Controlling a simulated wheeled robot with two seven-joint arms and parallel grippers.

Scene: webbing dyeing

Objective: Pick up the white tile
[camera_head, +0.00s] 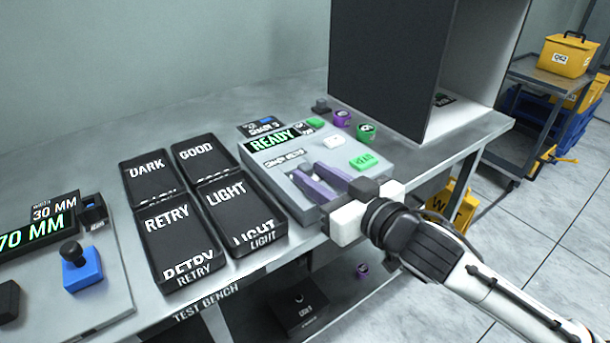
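A small white tile (333,142) lies near the back right part of the top of the grey tester (262,164) with the READY display. My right gripper (307,173) reaches in from the right, low over the front of the tester. Whether the fingers touch the tester top cannot be told. My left gripper is not in view.
Black trays marked DARK, GOOD, RETRY (168,232) and LIGHT stand left of the tester. A green button (364,163) is on the tester's right side. Small purple (342,118) and green (366,132) pieces stand behind it. A large dark-sided booth (385,65) rises at back right.

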